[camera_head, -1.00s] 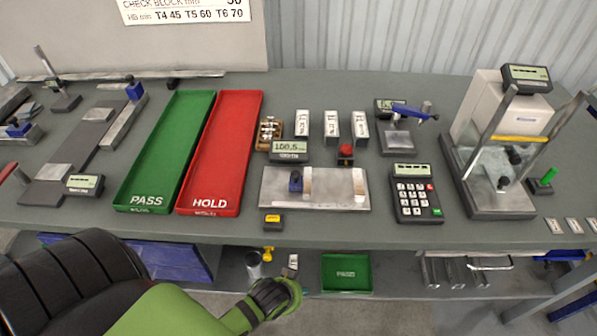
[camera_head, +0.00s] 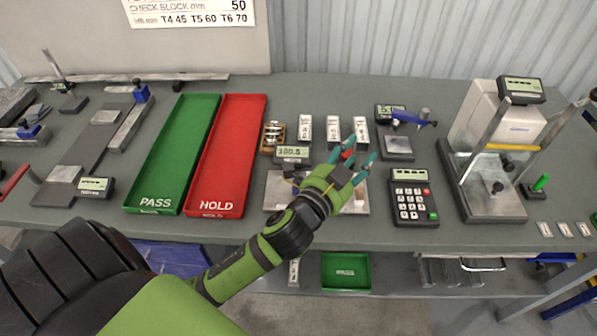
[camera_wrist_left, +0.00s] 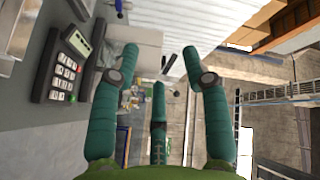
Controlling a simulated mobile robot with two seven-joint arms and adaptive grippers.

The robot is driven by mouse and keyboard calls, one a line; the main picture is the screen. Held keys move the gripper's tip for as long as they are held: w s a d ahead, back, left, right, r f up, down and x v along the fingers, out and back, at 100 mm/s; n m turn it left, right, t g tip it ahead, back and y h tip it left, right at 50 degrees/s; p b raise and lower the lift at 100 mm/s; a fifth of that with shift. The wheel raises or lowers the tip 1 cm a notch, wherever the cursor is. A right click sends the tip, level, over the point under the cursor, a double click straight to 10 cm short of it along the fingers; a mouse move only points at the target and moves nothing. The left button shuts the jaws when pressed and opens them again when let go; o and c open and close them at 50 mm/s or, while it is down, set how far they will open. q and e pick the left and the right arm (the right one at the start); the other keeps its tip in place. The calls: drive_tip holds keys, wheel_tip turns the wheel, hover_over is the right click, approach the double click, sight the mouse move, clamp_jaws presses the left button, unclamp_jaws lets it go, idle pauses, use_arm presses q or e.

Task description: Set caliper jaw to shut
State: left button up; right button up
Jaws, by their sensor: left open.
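My left gripper (camera_head: 354,162) is open and empty over the middle of the table. Its teal fingers are spread in the left wrist view (camera_wrist_left: 160,75). A bright metal plate fixture (camera_head: 279,190) lies under the gripper and hand, which hide most of it, including its blue block. A small readout (camera_head: 292,152) showing about 100.5 stands behind the plate. I cannot tell for sure which device is the caliper. A long dark rail (camera_head: 92,150) with a metal bar and blue piece (camera_head: 141,93) lies at the left, with another readout (camera_head: 95,186) near it.
The green PASS tray (camera_head: 154,205) and red HOLD tray (camera_head: 214,208) lie left of the hand. A keypad (camera_head: 413,200) is to the right, with a framed scale (camera_head: 492,205) beyond. White blocks (camera_head: 333,128) stand behind the gripper.

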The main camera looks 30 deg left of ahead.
use_arm(q)
drive_tip(key=w+d+r+m+t+h, duration=0.2)
drive_tip(key=d+r+m+h, duration=0.65)
drive_tip(key=m, duration=0.35)
drive_tip(key=s+d+m+g+h, duration=0.3)
drive_tip(key=d+m+g+h, duration=0.5)
drive_tip(key=m, duration=0.5)
drive_tip(key=a+f+m+g+y, duration=0.8)
drive_tip(key=a+f+m+g, duration=0.15)
drive_tip(key=f+m, duration=0.3)
drive_tip(key=a+y, duration=0.3)
drive_tip(key=a, duration=0.3)
drive_tip(key=a+f+g+y, duration=0.1)
drive_tip(key=a+y, duration=0.2)
drive_tip(key=a, duration=0.4)
drive_tip(key=a+g+y, duration=0.1)
drive_tip(key=a+y, duration=0.2)
drive_tip(key=a, duration=0.3)
drive_tip(key=shift+w+a+f+n, duration=0.1)
drive_tip(key=shift+a+f+n, duration=0.1)
drive_tip(key=shift+f+n, duration=0.05)
drive_tip(key=shift+a+f+p, duration=0.2)
drive_tip(key=shift+a+p, duration=0.05)
drive_tip(key=shift+p, duration=0.05)
wheel_tip(320, 180, down, 6)
drive_tip(key=shift+r+p, duration=0.15)
drive_tip(key=shift+p, duration=1.05)
drive_tip(key=shift+d+f, duration=0.1)
drive_tip(key=shift+f, duration=0.25)
